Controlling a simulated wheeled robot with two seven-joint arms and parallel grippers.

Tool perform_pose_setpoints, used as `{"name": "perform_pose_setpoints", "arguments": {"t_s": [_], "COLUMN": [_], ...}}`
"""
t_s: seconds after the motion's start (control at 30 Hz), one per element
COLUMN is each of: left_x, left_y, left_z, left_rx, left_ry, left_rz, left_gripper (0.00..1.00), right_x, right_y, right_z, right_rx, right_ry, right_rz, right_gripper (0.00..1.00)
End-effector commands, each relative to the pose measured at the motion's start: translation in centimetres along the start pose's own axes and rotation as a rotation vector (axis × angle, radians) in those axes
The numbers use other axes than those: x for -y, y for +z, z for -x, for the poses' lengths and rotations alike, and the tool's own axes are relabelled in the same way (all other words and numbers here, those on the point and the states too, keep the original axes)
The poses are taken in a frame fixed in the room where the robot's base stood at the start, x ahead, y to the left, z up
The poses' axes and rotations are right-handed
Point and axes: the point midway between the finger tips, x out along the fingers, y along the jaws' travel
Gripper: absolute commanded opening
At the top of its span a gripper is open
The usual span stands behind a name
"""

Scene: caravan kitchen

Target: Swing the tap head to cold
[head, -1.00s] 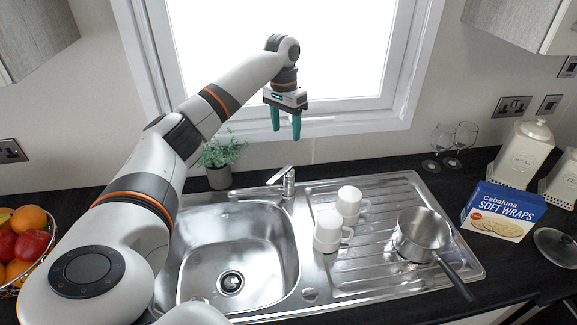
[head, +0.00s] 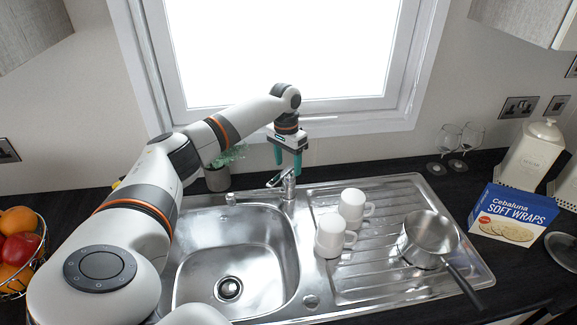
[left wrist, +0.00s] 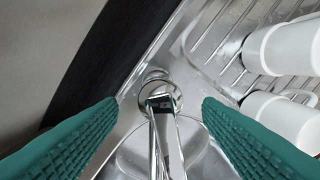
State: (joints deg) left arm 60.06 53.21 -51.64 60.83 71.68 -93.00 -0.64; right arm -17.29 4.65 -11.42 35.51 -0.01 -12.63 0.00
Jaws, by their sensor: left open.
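The chrome tap (head: 288,190) stands at the back rim of the sink, with its spout reaching left over the basin. My left gripper (head: 287,166) is open, pointing down just above the tap, with its green fingers around the tap's top in the picture. In the left wrist view the tap head (left wrist: 161,103) lies between the two open fingers of the left gripper (left wrist: 160,106), with a visible gap on each side. The fingers do not appear to touch it. The tap's lower body is partly hidden beneath its head. My right gripper is not in view.
Two white mugs (head: 330,236) and a saucepan (head: 428,238) stand on the drainer (head: 375,288), right of the tap. A potted plant (head: 217,179) is behind and left of the tap. The sink basin (head: 215,265) is empty. The window is close behind my arm.

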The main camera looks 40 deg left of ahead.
Motion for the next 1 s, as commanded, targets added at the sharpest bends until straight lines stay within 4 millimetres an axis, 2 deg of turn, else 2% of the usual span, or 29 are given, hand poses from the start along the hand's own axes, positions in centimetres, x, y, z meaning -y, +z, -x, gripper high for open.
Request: {"name": "perform_pose_setpoints", "arguments": {"t_s": [0.2,0.57,0.9,0.93,1.0], "left_x": [0.0,0.0,0.0,0.0,0.0], "left_y": [0.0,0.0,0.0,0.0,0.0], "left_z": [-2.4,-3.0,-2.9,-2.9,-2.9], "left_rx": [0.0,0.001,0.001,0.001,0.001], "left_ry": [0.0,0.0,0.0,0.0,0.0], "left_rz": [0.001,0.0,0.0,0.0,0.0], "left_gripper": [0.6,0.6,0.04,0.0,0.0], "right_x": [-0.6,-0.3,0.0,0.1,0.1], "right_y": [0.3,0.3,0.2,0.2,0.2], "right_z": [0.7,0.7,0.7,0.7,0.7], "right_rx": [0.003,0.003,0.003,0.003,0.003], "right_ry": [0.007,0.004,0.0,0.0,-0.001], "right_rz": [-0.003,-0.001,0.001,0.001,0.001], "right_gripper": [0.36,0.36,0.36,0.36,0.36]}}
